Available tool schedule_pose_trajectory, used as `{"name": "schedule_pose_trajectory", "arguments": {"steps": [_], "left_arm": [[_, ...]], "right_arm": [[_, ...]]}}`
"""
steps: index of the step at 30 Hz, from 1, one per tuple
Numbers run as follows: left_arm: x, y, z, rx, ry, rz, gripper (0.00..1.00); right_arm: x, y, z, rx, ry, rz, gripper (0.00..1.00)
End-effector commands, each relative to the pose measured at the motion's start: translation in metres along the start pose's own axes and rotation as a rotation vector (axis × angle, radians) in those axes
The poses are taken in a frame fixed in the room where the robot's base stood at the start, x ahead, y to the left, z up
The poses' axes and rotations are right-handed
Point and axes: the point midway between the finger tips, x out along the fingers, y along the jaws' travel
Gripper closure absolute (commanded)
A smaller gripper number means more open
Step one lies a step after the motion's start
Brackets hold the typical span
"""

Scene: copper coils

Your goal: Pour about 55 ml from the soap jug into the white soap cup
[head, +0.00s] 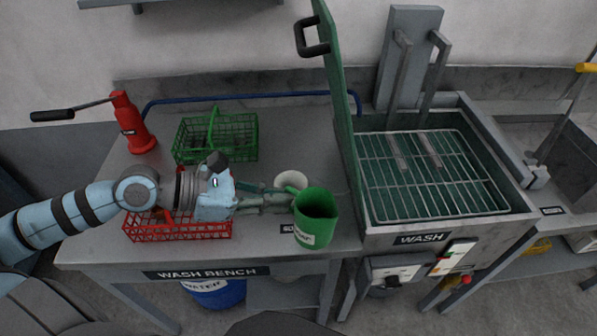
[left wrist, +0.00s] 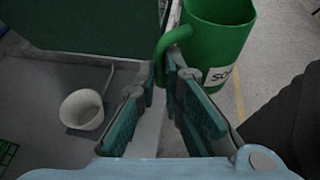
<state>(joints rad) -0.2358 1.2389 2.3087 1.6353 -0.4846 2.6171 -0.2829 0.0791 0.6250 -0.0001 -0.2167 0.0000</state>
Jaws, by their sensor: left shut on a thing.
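The green soap jug (head: 316,222) is at the front right of the wash bench in the head view. It also shows in the left wrist view (left wrist: 218,38), with part of a white label reading "SO". My left gripper (head: 287,197) is shut on the jug's handle (left wrist: 172,48); the jug looks roughly upright and seems held over the bench's front edge. The white soap cup (head: 291,180) stands on the bench just behind the jug, partly hidden by it and the gripper. In the left wrist view the cup (left wrist: 82,109) is apart from the jug, to the left. My right gripper is not in view.
A green wire basket (head: 240,150) and a red pump (head: 134,125) stand at the back of the bench. A red basket (head: 200,232) lies under my left arm. The wash tank's raised green lid (head: 338,100) stands close right of the cup.

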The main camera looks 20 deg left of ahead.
Motion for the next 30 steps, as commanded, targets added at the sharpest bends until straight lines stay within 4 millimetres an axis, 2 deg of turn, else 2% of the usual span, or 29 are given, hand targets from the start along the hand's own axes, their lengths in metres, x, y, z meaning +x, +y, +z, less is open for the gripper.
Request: {"name": "schedule_pose_trajectory", "arguments": {"steps": [5, 11, 14, 18, 24, 30], "left_arm": [[-0.003, 0.048, -0.015, -0.025, -0.001, 0.065, 1.00], [-0.016, 0.128, -0.037, -0.070, -0.001, 0.166, 1.00], [-0.028, 0.171, -0.051, -0.095, -0.001, 0.222, 1.00], [-0.047, 0.223, -0.070, -0.124, -0.002, 0.290, 1.00], [-0.070, 0.278, -0.100, -0.150, -0.001, 0.351, 1.00], [-0.076, 0.308, -0.126, -0.150, -0.001, 0.351, 1.00]], "right_arm": [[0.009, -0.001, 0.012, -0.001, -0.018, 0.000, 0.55], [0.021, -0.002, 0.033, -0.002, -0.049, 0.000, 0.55], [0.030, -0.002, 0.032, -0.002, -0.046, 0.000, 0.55], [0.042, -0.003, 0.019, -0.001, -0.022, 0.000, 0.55], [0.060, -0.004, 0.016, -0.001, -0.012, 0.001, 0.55], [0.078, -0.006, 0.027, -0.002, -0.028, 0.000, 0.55]]}}
